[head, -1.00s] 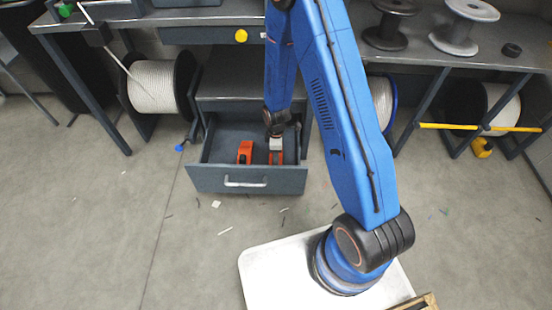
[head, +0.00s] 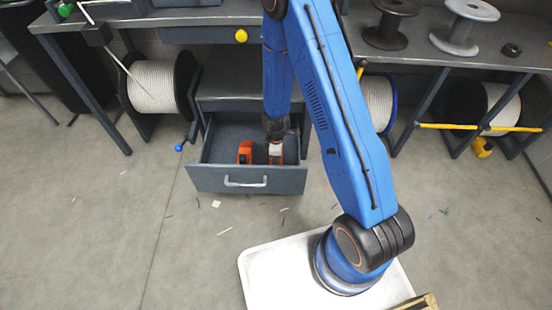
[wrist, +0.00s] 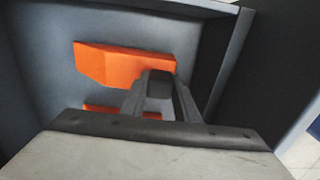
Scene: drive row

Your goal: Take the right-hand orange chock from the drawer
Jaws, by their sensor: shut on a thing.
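The open drawer (head: 225,178) holds two orange chocks in the head view. The left-hand chock (head: 245,151) stands apart from my gripper. The right-hand chock (head: 275,161) is under my gripper (head: 276,156), which reaches down into the drawer and is shut on it. The gripper covers much of this chock. In the wrist view, my gripper's fingers (wrist: 160,92) are low among orange surfaces. A large orange piece lies beyond them and a thin orange strip shows below; I cannot tell which chock each belongs to.
The drawer's front panel has a pale handle (head: 246,182). Drawer walls rise close around the gripper. The workbench (head: 225,12) overhangs above. A rope spool (head: 155,88) stands at left, and a yellow bar (head: 475,127) crosses at right. The floor before the drawer is mostly clear.

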